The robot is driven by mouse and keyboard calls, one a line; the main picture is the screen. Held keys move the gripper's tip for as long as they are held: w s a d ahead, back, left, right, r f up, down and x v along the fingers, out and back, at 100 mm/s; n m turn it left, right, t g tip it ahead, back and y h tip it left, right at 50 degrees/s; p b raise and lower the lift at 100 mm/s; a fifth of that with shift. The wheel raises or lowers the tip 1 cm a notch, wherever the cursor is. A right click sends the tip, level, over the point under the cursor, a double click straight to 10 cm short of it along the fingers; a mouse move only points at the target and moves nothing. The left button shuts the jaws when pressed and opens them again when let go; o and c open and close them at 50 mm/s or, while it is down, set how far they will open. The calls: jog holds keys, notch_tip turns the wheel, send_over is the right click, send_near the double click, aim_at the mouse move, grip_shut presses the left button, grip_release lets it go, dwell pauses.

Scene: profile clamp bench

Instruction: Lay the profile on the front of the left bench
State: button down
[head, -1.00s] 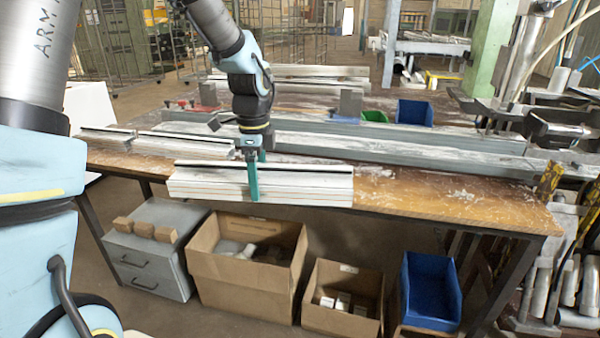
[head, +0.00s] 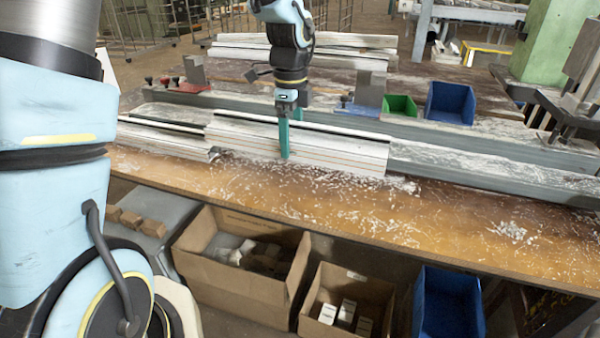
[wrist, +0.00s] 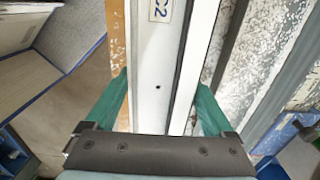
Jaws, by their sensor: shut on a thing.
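A long pale profile (head: 340,150) with thin orange lines along its side is held level over the left bench (head: 300,190). My gripper (head: 284,140) is shut across its middle, with one teal finger down its near side. In the wrist view my gripper (wrist: 160,105) has a finger on each side of the profile (wrist: 155,70), which shows a small hole and a label partly reading "C2". In the head view the profile covers part of a grey rail behind it. Whether its underside touches the bench cannot be told.
Other pale profiles (head: 160,135) lie left of the held one. A long grey rail (head: 480,170) runs behind the bench's front strip. Green (head: 400,105) and blue (head: 450,103) bins stand farther back. The wooden front strip is bare but for pale shavings. Cardboard boxes (head: 240,285) stand below.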

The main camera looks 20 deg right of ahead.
aim_at(293, 184)
jog(key=shift+w+d+f, duration=0.15)
jog(key=shift+f, duration=0.1)
jog(key=shift+f+p, duration=0.95)
jog(key=shift+f, duration=3.75)
jog(key=shift+f, duration=0.1)
grip_release()
notch_tip(293, 184, up, 12)
jog(key=shift+r+b, duration=0.1)
jog(key=shift+b, duration=1.15)
